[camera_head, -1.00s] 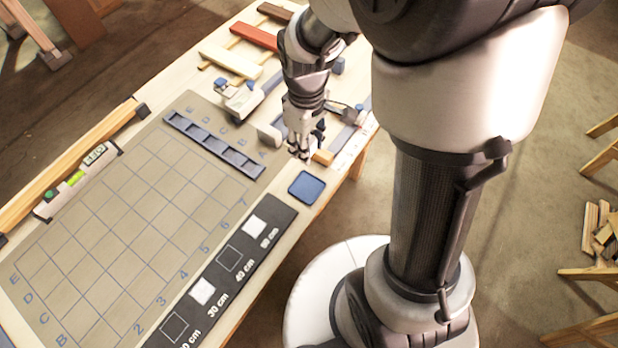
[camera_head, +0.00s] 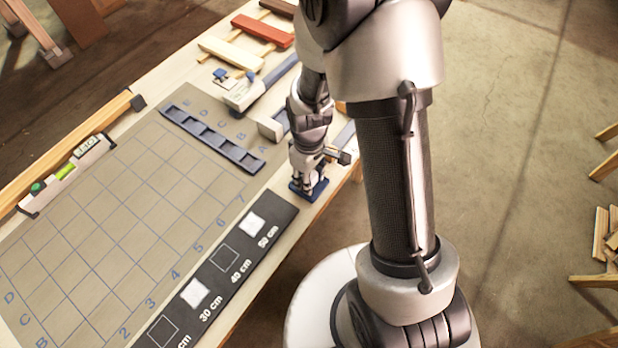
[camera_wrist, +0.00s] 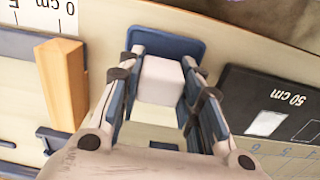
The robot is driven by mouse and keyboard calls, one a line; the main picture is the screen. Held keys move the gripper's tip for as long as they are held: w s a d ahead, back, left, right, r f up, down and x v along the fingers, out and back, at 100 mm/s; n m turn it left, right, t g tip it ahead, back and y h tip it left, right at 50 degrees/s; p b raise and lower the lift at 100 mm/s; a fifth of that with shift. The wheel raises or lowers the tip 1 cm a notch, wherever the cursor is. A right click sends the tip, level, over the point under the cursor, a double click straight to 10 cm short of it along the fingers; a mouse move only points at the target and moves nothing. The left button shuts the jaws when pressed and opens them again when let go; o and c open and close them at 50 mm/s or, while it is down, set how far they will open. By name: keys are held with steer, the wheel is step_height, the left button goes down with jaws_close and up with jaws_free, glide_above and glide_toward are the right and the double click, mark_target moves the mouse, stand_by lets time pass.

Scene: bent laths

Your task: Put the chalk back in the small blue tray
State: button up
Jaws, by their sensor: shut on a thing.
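The chalk (camera_wrist: 160,80) is a white block, seen in the wrist view between the two fingers of my gripper (camera_wrist: 161,84), which is shut on it. The small blue tray (camera_wrist: 187,47) lies just beyond and under the chalk in that view. In the head view, my gripper (camera_head: 308,187) points down over the blue tray (camera_head: 320,187) near the table's edge and covers much of it. The chalk is hidden there. I cannot tell whether the chalk touches the tray floor.
A wooden block (camera_wrist: 62,82) lies beside the tray. A black strip with centimetre marks (camera_head: 225,262) lies on the other side. A gridded mat (camera_head: 130,225), a long dark blue slotted rack (camera_head: 212,138) and a level (camera_head: 68,175) fill the table to the left. Laths (camera_head: 230,54) lie behind.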

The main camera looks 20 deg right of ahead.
steer(key=shift+f, duration=0.2)
steer(key=o, duration=1.1)
steer(key=s+r+m+t+p, duration=0.1)
steer(key=s+r+m+p, duration=0.15)
steer(key=r, duration=1.05)
steer(key=s+r+m+t+p, duration=0.1)
steer(key=s+r+p, duration=0.15)
steer(key=r, duration=1.15)
steer(key=s+r+m+t, duration=0.1)
steer(key=s+r, duration=0.1)
steer(key=s, duration=0.1)
steer(key=s+r+m, duration=0.1)
steer(key=s+r, duration=0.1)
steer(key=s, duration=0.1)
steer(key=s+r+m+t, duration=0.1)
steer(key=s+r, duration=0.1)
steer(key=s, duration=0.2)
steer(key=shift+r+m+t, duration=0.2)
steer(key=shift+m+t, duration=0.1)
steer(key=shift+m, duration=0.05)
